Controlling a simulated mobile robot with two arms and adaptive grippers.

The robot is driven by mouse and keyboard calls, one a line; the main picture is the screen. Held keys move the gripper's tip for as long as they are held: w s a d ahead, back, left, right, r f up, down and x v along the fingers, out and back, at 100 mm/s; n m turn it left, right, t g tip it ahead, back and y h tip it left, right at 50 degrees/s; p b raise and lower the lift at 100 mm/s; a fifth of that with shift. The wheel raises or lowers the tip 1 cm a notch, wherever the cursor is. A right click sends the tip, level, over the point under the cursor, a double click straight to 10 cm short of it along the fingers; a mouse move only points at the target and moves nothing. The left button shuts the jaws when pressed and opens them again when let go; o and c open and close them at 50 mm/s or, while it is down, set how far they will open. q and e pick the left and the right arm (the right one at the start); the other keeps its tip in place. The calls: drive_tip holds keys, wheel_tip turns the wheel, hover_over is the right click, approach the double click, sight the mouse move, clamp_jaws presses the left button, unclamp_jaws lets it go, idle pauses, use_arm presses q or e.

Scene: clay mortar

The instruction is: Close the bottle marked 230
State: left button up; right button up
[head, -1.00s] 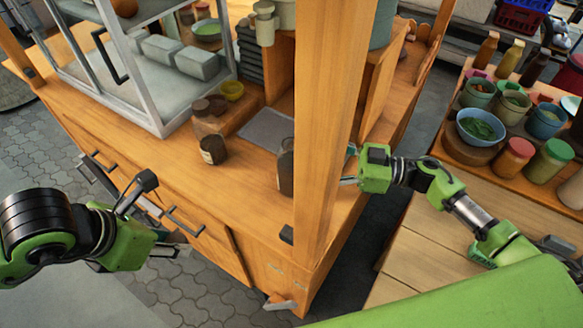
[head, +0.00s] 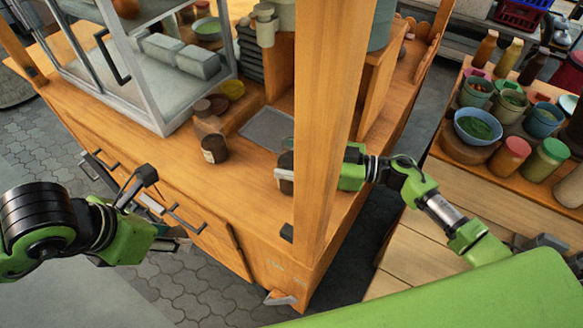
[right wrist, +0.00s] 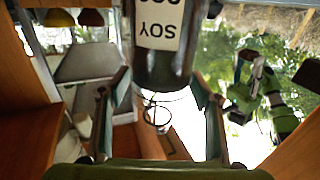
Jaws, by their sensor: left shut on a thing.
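A dark bottle (head: 286,160) stands on the wooden counter, partly hidden by the post and my right gripper. In the right wrist view this bottle (right wrist: 168,62) has a white label reading "SOY" upside down; the other characters are cut off, so I cannot read 230. My right gripper (right wrist: 162,95) has its fingers spread on either side of it, open. Another dark jar (head: 214,148) with a pale label stands to the left on the counter. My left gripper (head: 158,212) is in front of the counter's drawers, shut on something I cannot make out.
A wooden post (head: 328,130) rises right beside the bottle. A glass case (head: 140,70) and a grey tray (head: 268,130) are on the counter. A side table at right holds bowls and jars, including a blue bowl (head: 478,126). The front counter strip is clear.

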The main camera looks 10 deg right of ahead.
drive_tip(key=c, duration=0.9)
drive_tip(key=shift+r, duration=0.15)
wheel_tip(320, 180, up, 10)
drive_tip(key=shift+f, duration=0.1)
drive_tip(key=shift+o, duration=1)
drive_tip(key=c, duration=0.5)
